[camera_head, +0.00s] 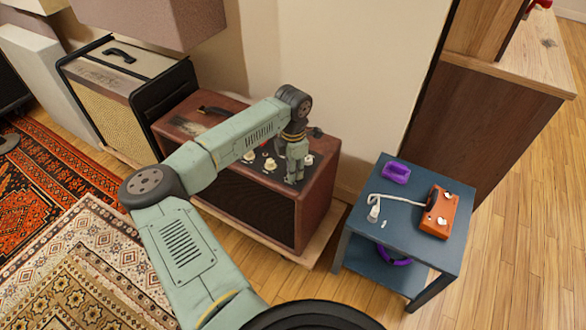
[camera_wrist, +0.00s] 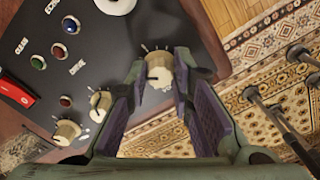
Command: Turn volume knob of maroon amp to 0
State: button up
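The maroon amp (camera_head: 318,200) stands on a low wooden base, with cream knobs on its dark top panel. My gripper (camera_head: 296,178) points down at the panel's right part in the head view. In the wrist view my gripper (camera_wrist: 160,72) is open, its purple-padded fingers on either side of a cream knob (camera_wrist: 159,70) at the panel's edge. Narrow gaps seem to show between fingertips and knob; contact is unclear. Two other cream knobs (camera_wrist: 100,103) (camera_wrist: 66,131) sit to the left. The gripped-side knob's label and pointer setting cannot be read.
A blue side table (camera_head: 405,240) with an orange pedal (camera_head: 437,212) stands to the right. A beige-fronted amp (camera_head: 105,110) stands to the left. Patterned rugs cover the floor in front.

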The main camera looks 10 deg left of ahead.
grip_shut()
jog(key=shift+n, duration=0.3)
jog(key=n+b, duration=0.1)
jog(key=n, duration=0.1)
jog(key=shift+f+n+b, duration=0.1)
jog(key=shift+n+b, duration=0.2)
jog(key=shift+n, duration=0.1)
jog(key=n+b, duration=0.1)
jog(key=n, duration=0.2)
jog(key=shift+n, duration=0.3)
jog(key=n+b, duration=0.2)
jog(key=n, duration=0.2)
jog(key=shift+n, duration=0.3)
jog(key=shift+n+b, duration=0.85)
jog(key=shift+n, duration=1.35)
jog(key=o, duration=0.5)
grip_release()
